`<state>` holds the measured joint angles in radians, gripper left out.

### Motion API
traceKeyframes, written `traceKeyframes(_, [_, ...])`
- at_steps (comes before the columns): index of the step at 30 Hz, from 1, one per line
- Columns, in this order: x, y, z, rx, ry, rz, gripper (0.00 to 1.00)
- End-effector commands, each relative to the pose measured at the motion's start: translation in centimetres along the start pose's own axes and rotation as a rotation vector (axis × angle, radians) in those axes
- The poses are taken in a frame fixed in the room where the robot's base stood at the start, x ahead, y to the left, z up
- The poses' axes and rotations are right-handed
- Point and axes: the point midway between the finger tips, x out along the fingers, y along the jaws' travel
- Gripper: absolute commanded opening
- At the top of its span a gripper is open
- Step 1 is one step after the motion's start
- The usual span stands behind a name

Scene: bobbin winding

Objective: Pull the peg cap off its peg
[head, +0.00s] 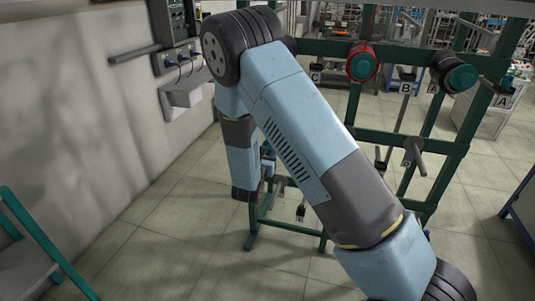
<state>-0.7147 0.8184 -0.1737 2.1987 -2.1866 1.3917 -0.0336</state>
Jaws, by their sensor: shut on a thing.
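My arm's blue and dark grey links cross the middle of the view, and the last visible part hangs down in front of the green rack (398,142). Small dark ends that may be caps show on pegs of the rack: one by the letter B (406,75), one lower down (380,165), and one low beside my arm (301,211). I cannot tell which is the task's peg cap. A bare grey peg (416,157) sticks out at the right.
A red bobbin (362,62) and a dark bobbin (456,74), both with teal ends, sit high on the rack. A wall with a grey panel (175,45) stands left, and a green-framed stand (35,250) is at lower left. The tiled floor between is clear.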

Motion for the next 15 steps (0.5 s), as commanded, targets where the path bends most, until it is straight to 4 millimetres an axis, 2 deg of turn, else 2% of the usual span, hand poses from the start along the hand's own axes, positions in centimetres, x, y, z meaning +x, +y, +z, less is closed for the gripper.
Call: traceKeyframes(15, [-1.4,0.1,-0.1,0.0,0.002,0.002,0.01])
